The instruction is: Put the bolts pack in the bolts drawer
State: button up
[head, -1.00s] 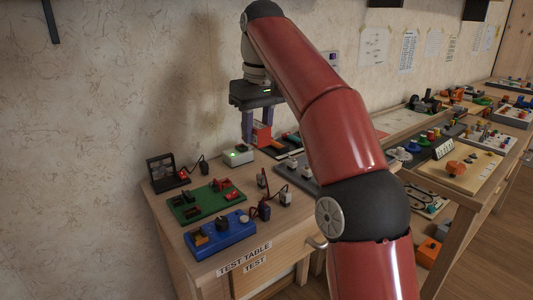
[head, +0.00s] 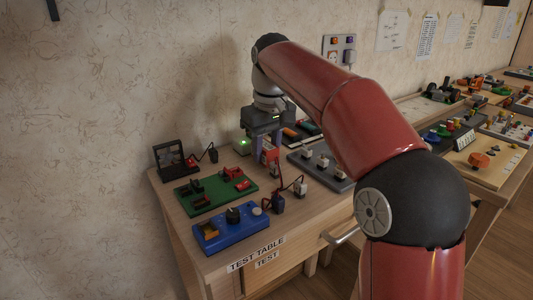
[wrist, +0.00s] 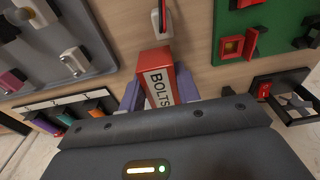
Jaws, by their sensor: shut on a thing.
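The bolts pack (wrist: 157,84) is a red box with a white label reading BOLTS, seen in the wrist view. My gripper (wrist: 160,98) is shut on it, with a purple-grey finger on each side. In the head view, my gripper (head: 267,156) points down over the back middle of the test table, and the red pack (head: 269,154) shows between its fingers. I cannot tell whether the pack touches the tabletop.
The test table (head: 215,265) holds a green board (head: 216,192), a blue box with knobs (head: 231,232), a black frame (head: 170,158) and a grey switch panel (head: 318,165). Loose plugs and leads stand near the gripper. More crowded benches lie to the right.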

jog(key=shift+f, duration=0.25)
jog(key=shift+f, duration=0.15)
jog(key=o, duration=1.1)
jog(key=shift+o, duration=0.2)
